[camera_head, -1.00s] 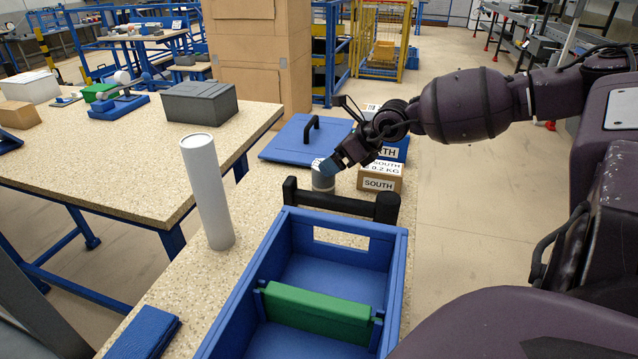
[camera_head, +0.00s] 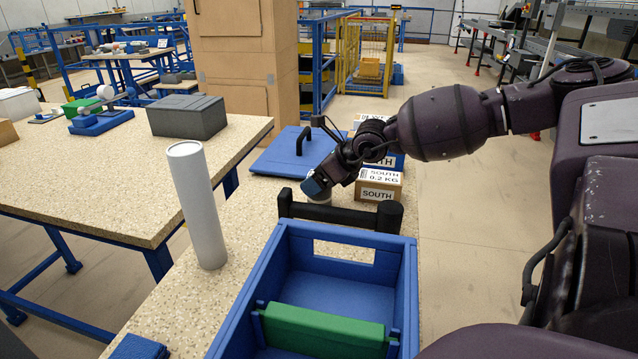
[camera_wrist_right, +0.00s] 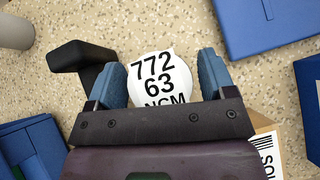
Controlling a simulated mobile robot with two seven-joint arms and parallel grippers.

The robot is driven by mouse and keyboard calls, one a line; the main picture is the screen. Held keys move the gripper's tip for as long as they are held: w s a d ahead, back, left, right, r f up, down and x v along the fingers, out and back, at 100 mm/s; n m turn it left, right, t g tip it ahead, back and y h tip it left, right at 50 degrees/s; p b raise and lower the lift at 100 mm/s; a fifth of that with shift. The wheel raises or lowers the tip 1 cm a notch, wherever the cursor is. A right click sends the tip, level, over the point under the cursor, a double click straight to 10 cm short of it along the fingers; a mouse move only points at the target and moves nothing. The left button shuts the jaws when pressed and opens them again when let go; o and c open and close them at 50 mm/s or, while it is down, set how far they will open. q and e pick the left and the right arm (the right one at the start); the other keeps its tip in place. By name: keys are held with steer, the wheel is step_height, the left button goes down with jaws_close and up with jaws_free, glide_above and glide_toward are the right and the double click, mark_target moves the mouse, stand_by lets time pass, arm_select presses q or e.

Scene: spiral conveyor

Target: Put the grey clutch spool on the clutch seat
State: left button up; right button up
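The grey clutch spool (camera_head: 319,197) stands on the speckled bench behind the black bar of the blue crate, mostly hidden by my right gripper (camera_head: 316,185). In the right wrist view, a round top with a white label reading "772 63 NCM" (camera_wrist_right: 160,78) lies between the blue fingertips of my right gripper (camera_wrist_right: 162,80). The fingers are apart, one on each side of it, with a narrow gap visible on the right. I cannot make out the clutch seat for certain. My left gripper is not in view.
The blue crate (camera_head: 408,290) with a green divider (camera_head: 325,328) stands in front. A white cylinder (camera_head: 198,205) stands left of it. A blue lid with black handle (camera_head: 275,155) lies behind. A SOUTH carton (camera_head: 378,185) is close on the right of the gripper.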

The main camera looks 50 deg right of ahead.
steer(key=c, duration=0.7)
steer(key=shift+c, duration=1.3)
steer(key=shift+r, duration=0.1)
